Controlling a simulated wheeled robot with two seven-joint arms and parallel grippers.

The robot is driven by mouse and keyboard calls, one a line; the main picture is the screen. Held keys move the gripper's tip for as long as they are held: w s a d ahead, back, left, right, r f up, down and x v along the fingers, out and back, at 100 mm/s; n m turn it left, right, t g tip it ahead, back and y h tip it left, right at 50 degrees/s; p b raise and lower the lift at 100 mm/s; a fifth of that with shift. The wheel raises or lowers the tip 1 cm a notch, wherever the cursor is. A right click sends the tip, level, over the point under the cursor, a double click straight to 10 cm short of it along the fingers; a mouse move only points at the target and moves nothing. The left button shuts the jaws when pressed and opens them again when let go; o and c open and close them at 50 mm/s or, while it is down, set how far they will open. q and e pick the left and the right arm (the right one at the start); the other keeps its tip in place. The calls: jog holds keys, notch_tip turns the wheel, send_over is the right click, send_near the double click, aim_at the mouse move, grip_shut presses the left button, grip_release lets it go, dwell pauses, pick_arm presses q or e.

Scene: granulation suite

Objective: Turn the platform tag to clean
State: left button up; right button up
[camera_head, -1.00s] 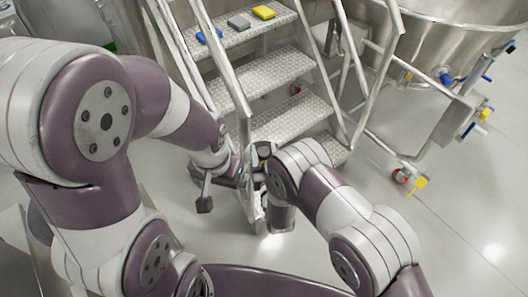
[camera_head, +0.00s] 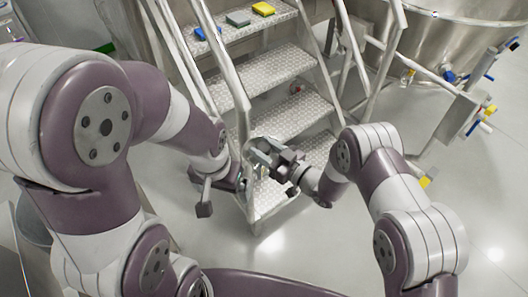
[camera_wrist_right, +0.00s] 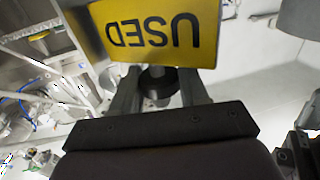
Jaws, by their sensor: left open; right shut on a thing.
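The platform tag (camera_wrist_right: 155,35) is a yellow plate reading "USED", upside down in the right wrist view. My right gripper (camera_wrist_right: 158,92) is shut on it, its two fingers reaching to the plate's lower edge. A dark round part sits between the fingers; the exact contact is hard to see. In the head view my right gripper (camera_head: 264,150) is beside the steps' left rail, and the tag's yellow face cannot be made out. My left gripper (camera_head: 241,177) is just left of it by the same rail, open, its fingers small and partly hidden.
Metal steps (camera_head: 280,72) with tread plates and rails rise behind the grippers. Blue, grey (camera_head: 238,19) and yellow (camera_head: 263,8) blocks lie on the upper step. A steel vessel (camera_head: 450,40) on a wheeled frame stands at the right. The floor at the lower right is clear.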

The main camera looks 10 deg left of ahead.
jog(key=n+g+y+b, duration=0.1)
jog(key=n+g+b, duration=0.2)
jog(key=g, duration=0.2)
jog(key=n+g+b, duration=0.3)
jog(key=n+g, duration=0.1)
jog(key=g, duration=0.1)
jog(key=shift+w+g+y+b, duration=0.2)
jog(key=shift+g+y+b, duration=0.2)
jog(key=n+g+b, duration=0.2)
jog(key=g, duration=0.1)
jog(key=shift+r+h, duration=0.15)
jog(key=shift+h, duration=0.15)
jog(key=shift+r+n+g+b, duration=0.1)
jog(key=shift+n+g+b, duration=0.2)
jog(key=shift+g, duration=0.1)
jog(key=shift+r, duration=0.2)
jog(key=o, duration=0.9)
jog(key=shift+o, duration=0.7)
jog(key=shift+s+a+f+h, duration=0.1)
jog(key=shift+f+h, duration=0.1)
jog(key=shift+h, duration=0.1)
jog(key=v, duration=1.2)
jog(key=shift+d+b, duration=0.35)
